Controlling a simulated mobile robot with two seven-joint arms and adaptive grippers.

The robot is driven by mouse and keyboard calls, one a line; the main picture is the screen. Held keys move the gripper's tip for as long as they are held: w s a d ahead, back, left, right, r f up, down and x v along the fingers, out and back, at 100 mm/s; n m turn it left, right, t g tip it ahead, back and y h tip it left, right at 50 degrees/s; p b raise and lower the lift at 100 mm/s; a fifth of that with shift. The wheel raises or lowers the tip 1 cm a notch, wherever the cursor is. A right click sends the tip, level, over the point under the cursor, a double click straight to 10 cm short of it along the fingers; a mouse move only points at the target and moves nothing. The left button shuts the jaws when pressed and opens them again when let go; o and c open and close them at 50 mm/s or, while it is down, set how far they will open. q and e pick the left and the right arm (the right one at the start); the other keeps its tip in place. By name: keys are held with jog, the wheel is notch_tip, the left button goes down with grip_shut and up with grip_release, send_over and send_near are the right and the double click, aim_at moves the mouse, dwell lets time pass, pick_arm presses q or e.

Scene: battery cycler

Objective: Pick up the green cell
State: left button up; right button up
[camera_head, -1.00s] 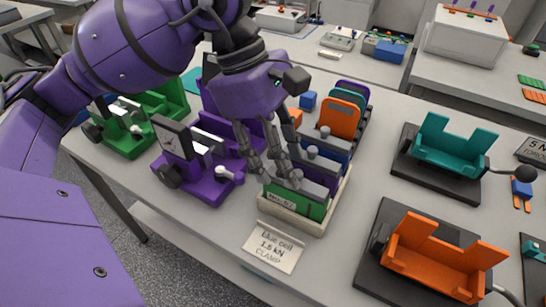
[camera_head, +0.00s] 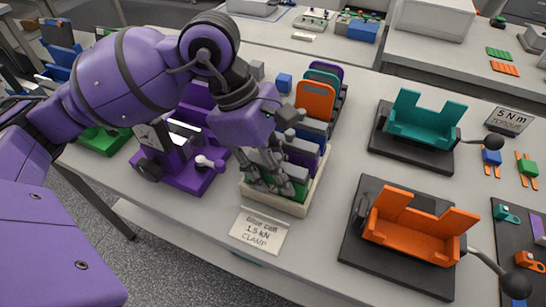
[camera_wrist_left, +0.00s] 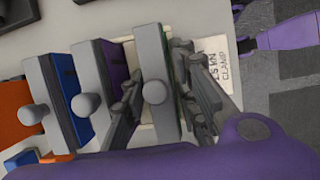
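The green cell (camera_head: 299,193) is upright in the front slot of a cream tray (camera_head: 276,202). Its grey top with a round knob (camera_wrist_left: 155,92) shows in the wrist view, with a thin green edge on its right side. My left gripper (camera_head: 275,182) is down over it, and its fingers partly hide it in the head view. In the wrist view, my left gripper (camera_wrist_left: 158,85) is open, with one finger on each side of the cell; whether the fingertips touch it is hard to tell. My right gripper is out of view.
Purple and blue cells (camera_wrist_left: 65,95) stand close behind, by the left finger. A purple clamp fixture (camera_head: 190,175) is at left. Teal (camera_head: 425,120) and orange (camera_head: 415,225) fixtures are at right. A label card (camera_head: 259,232) lies in front.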

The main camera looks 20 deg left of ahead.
pick_arm(q)
grip_shut()
jog(key=shift+r, duration=0.15)
